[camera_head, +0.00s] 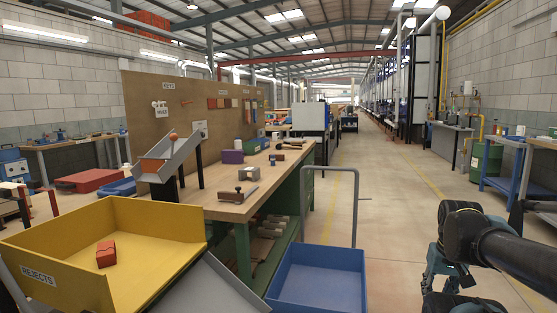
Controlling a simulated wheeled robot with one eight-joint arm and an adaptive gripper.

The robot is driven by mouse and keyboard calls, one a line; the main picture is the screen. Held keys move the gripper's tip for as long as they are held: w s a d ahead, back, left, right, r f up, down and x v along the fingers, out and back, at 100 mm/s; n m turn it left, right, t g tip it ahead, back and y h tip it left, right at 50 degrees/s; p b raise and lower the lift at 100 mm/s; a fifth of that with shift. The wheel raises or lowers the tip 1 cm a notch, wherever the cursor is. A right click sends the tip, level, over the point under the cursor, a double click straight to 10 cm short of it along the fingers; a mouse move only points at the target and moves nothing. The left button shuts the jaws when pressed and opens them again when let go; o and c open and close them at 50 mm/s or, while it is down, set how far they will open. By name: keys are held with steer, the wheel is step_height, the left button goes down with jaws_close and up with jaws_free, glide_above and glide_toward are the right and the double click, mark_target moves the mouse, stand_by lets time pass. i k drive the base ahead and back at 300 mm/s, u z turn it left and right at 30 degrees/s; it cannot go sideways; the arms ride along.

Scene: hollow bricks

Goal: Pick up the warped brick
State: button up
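A small red brick (106,253) lies in the yellow bin (165,218) labelled REJECTS at lower left. An orange-red piece (158,149) rests on the tilted grey chute (168,160) at the bench's near left end. I cannot tell from this view which of them, if either, is warped. My gripper (437,268) is at the lower right, partly behind my dark arm and far from both. Its fingers do not show clearly, and I see nothing held.
The wooden workbench (228,208) holds a grey block (248,173), a purple box (232,157) and a small brown tool (238,196). A blue bin (320,280) with a metal handle (355,212) stands in front. Open floor lies to its right.

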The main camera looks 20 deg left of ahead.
mark_target(281, 158)
steer(key=u, duration=0.95)
steer(key=i, duration=0.55)
steer(key=z, duration=0.7)
steer(key=k, duration=0.85)
steer(key=z, duration=1)
steer(key=k, duration=0.45)
steer(key=z, duration=0.25)
steer(key=i, duration=2.35)
steer(key=u, duration=0.2)
